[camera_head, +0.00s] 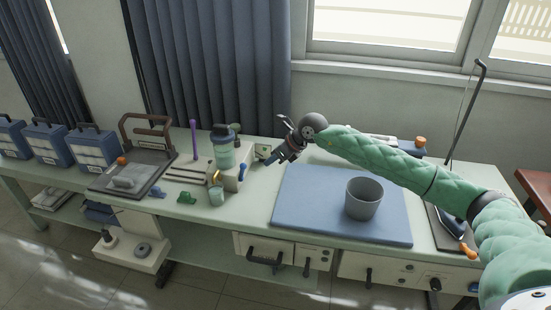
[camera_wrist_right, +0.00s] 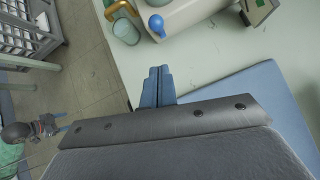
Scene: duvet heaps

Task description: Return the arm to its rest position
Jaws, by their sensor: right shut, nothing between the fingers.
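My right arm, in a green padded sleeve, reaches in from the right in the head view. Its right gripper (camera_head: 272,160) hangs over the table (camera_head: 258,190), near the left back corner of the blue mat (camera_head: 300,212). In the right wrist view the two blue fingers of the right gripper (camera_wrist_right: 157,86) are together with nothing between them. My left gripper (camera_wrist_right: 52,126) shows small at the lower left of the right wrist view, beside a dark grey joint. Its jaws are too small to read.
A grey bin (camera_head: 362,200) stands on the mat below my right forearm. A mint-lidded jar (camera_head: 224,152), a small cup (camera_head: 217,196) and a purple stick (camera_head: 194,140) stand left of the gripper. A tall hooked rod (camera_head: 463,110) rises at the right. Blue boxes (camera_head: 46,145) line the far left.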

